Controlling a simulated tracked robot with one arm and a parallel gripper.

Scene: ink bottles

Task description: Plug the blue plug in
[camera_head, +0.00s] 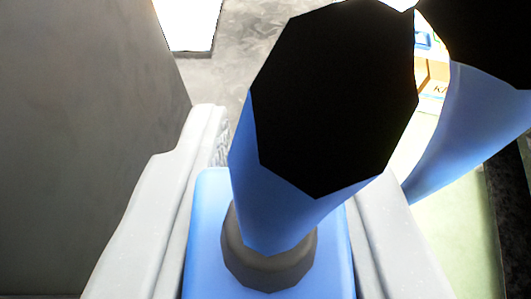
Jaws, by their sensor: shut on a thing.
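The blue plug (207,235) is at the bottom centre, between the two pale grey fingers of my gripper (272,175). My gripper is shut on it, with one finger on each side. A dark grey collar (268,262) joins the plug to a thick blue cable (270,212). The cable rises toward the camera and appears cut off in a black face. Another blue length (465,125) shows at the upper right, also with a black face. The cable covers the plug's far side and much of the right finger. I cannot make out a socket.
A large dark grey surface (85,130) fills the left side. A bright white patch (188,22) is at the top. A yellowish labelled box (433,75) shows partly behind the cable at upper right. A pale green surface (450,220) lies at the right, beside a dark edge.

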